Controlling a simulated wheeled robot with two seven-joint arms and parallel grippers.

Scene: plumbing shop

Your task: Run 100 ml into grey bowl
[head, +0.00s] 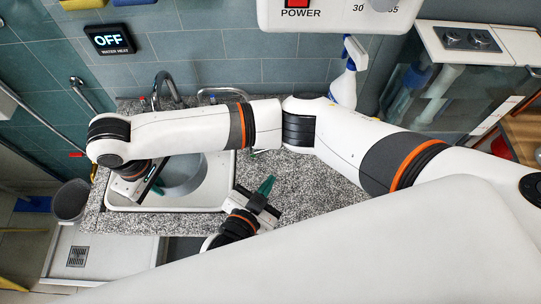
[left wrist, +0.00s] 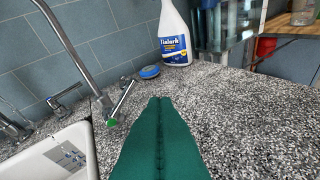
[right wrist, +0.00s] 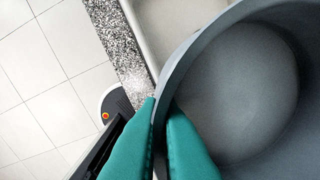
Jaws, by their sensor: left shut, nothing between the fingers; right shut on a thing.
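The grey bowl (head: 186,177) is at the sink basin (head: 208,200) in the head view, partly hidden under my right arm. My right gripper (head: 155,182) is shut on its rim; in the right wrist view the teal fingers (right wrist: 163,115) pinch the wall of the bowl (right wrist: 235,90). The bowl's visible inside looks empty. My left gripper (head: 266,187) is shut and empty above the counter, right of the sink; its fingers (left wrist: 160,130) touch in the left wrist view. The chrome tap (head: 166,90) stands behind the sink; its spout (left wrist: 72,42) also shows in the left wrist view.
A green-tipped chrome lever (left wrist: 120,103), a blue-headed brush (left wrist: 149,72) and a spray bottle (left wrist: 174,35) stand at the counter's back. A water heater display (head: 110,39) reads OFF. A grey bin (head: 70,200) stands left. The granite counter (head: 300,182) is clear near my left gripper.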

